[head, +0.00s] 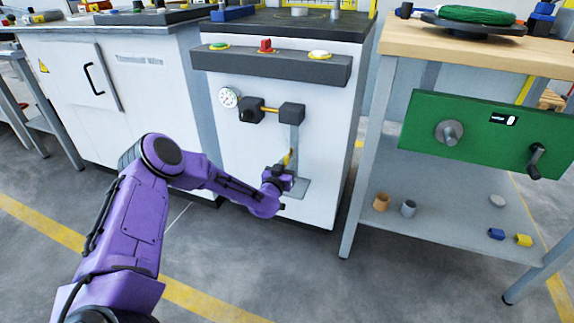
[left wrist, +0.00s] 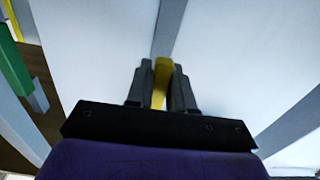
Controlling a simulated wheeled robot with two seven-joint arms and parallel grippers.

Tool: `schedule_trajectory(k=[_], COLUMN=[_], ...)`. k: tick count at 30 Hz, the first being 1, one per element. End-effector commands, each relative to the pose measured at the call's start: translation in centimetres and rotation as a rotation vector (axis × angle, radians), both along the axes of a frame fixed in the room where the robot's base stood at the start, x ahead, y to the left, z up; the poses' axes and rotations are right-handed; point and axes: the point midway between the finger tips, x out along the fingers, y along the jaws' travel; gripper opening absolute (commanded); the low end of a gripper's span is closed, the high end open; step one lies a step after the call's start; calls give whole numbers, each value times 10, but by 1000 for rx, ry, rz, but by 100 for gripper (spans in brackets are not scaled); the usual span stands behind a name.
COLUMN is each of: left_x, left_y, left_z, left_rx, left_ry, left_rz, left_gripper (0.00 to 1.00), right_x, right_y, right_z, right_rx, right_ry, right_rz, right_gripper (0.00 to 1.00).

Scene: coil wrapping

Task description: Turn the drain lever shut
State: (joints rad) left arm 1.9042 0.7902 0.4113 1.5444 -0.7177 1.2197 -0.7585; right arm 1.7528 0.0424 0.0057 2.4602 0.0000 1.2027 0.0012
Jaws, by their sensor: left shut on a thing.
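The drain lever is a yellow bar (head: 288,157) low on the front of the white cabinet, below the dark valve block (head: 291,113). My left gripper (head: 284,167) reaches it from the left on the purple arm. In the left wrist view the yellow lever (left wrist: 160,82) stands between the two dark fingers of the left gripper (left wrist: 160,88), which are shut on it. The gripper hides the lever's lower part in the head view. My right gripper is in neither view.
A round gauge (head: 228,97) and a black bar with buttons (head: 270,64) are on the white cabinet above the lever. A wooden-topped bench (head: 470,45) with a green panel (head: 485,133) stands at the right. Open floor lies in front.

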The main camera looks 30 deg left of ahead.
Motion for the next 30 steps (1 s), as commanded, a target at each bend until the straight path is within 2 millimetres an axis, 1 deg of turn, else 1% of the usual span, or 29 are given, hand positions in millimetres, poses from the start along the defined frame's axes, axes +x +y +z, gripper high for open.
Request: schedule_trajectory(k=[8,30], left_x=[1,4], left_y=[-4,-18], left_z=[1,9], left_rx=[-177,-860], left_ry=[-42,-205], left_rz=[0,0], left_gripper=[0,0], right_x=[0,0], right_y=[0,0], right_z=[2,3], right_rx=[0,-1], right_ry=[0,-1], right_rz=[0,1], right_gripper=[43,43])
